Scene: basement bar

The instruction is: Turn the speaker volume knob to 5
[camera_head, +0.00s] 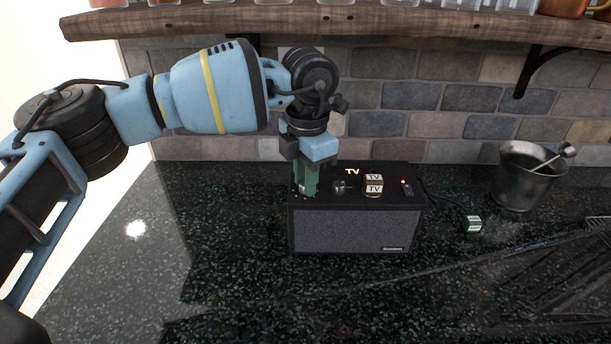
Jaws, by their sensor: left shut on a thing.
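The black speaker (352,230) with a grey mesh front stands on the dark counter. My left gripper (305,190) points straight down at the left end of its top panel. Its green fingers are shut on what looks like the volume knob, which they almost fully hide. I cannot read the knob's setting or any scale around it. A second small dark knob (340,187) shows just right of the fingers. My right gripper is not in view.
Two TV-labelled blocks (374,189) and a small red light (403,181) are on the speaker's top. A green-and-white cube (474,225) and a metal bucket (522,185) with a utensil stand to the right. A wooden shelf (340,25) overhangs behind. The front counter is clear.

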